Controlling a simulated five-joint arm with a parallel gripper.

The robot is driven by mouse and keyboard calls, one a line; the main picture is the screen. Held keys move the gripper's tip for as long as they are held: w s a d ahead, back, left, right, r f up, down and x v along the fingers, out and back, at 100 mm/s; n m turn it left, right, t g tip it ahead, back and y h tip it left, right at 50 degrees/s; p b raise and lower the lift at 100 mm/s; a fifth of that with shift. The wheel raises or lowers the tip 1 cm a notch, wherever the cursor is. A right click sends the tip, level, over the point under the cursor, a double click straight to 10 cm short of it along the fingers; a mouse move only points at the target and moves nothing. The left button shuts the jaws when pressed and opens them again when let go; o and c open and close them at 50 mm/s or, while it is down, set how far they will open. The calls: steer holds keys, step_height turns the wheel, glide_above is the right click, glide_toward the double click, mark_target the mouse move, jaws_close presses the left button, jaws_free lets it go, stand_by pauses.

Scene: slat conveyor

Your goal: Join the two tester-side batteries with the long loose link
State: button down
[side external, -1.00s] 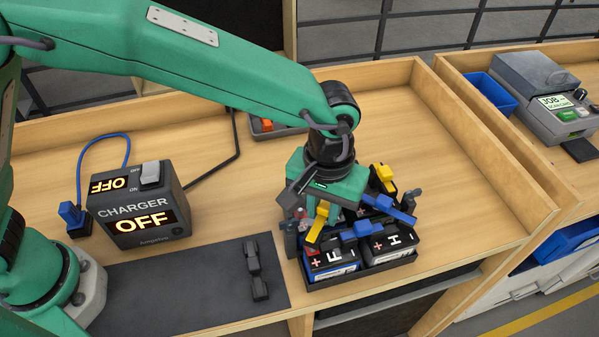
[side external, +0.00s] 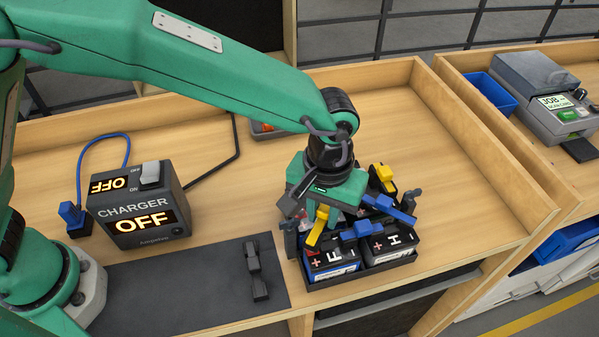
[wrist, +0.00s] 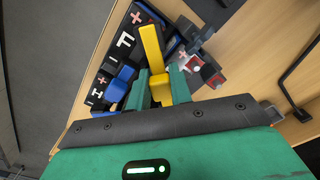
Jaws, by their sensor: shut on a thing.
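A black tray (side external: 345,283) holds batteries. The battery marked F (side external: 330,262) and the battery marked H (side external: 390,246) stand side by side at its front, with a blue link (side external: 362,229) across their tops. My gripper (wrist: 160,87) is over the tray's left part, its two green fingers shut on a yellow link (wrist: 152,48). This yellow link also shows in the side view (side external: 317,226), tilted, beside battery F. Whether it touches a terminal is unclear. My gripper hides the batteries behind. A black two-block piece (side external: 255,270) lies on the dark mat.
Another yellow piece (side external: 382,178) and a blue bar (side external: 388,208) are at the tray's back right. The charger (side external: 140,210) reads OFF at left, with a blue plug (side external: 72,215) beside it. The bench right of the tray is clear up to a wooden wall (side external: 480,150).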

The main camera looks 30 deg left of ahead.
steer(key=shift+f, duration=1.05)
steer(key=c, duration=1.2)
jaws_free()
steer(key=shift+o, duration=0.2)
steer(key=shift+r, duration=3.9)
